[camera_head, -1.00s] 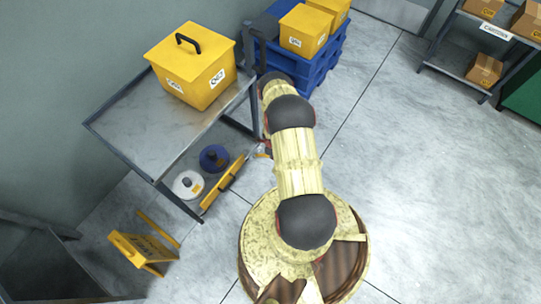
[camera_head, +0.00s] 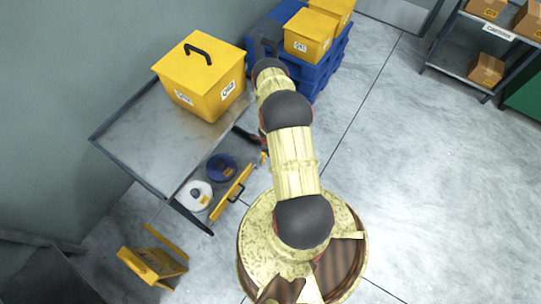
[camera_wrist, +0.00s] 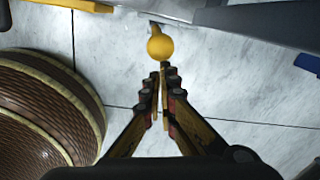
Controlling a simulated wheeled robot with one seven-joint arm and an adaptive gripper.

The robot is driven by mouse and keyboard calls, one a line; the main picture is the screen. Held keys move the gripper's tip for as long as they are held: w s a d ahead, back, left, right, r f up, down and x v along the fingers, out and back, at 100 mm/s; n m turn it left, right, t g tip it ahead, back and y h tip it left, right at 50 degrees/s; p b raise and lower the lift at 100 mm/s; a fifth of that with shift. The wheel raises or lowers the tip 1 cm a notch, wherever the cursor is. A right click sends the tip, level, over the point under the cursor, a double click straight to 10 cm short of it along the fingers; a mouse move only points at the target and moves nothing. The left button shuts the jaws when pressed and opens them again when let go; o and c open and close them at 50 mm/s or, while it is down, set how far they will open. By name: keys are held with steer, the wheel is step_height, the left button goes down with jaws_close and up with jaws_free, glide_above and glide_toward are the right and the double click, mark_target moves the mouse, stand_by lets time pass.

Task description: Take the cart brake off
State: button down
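The cart (camera_head: 135,138) is a grey metal table with a lower shelf, left of my arm in the head view. I see nothing held between the fingers, and cannot tell whether the tips touch the knob. In the head view my arm largely hides the gripper.
A yellow lidded box (camera_head: 203,82) stands on the cart. A white reel (camera_head: 195,196) and a blue reel (camera_head: 221,167) lie below. Blue crates (camera_head: 325,72) with yellow boxes stand behind. A yellow floor sign (camera_head: 152,266) is at lower left. Floor at right is clear up to the shelf (camera_head: 455,68).

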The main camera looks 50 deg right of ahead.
steer(key=shift+w+d+r, duration=0.15)
steer(key=shift+w+r, duration=0.1)
steer(key=shift+w, duration=0.45)
steer(key=shift+w+d+r, duration=0.1)
steer(key=shift+w+r, duration=0.15)
steer(key=shift+w, duration=0.45)
steer(key=s, duration=0.5)
steer(key=w+a+r+p, duration=0.1)
steer(key=w+r+p, duration=0.3)
steer(key=r, duration=0.4)
steer(key=shift+r, duration=0.15)
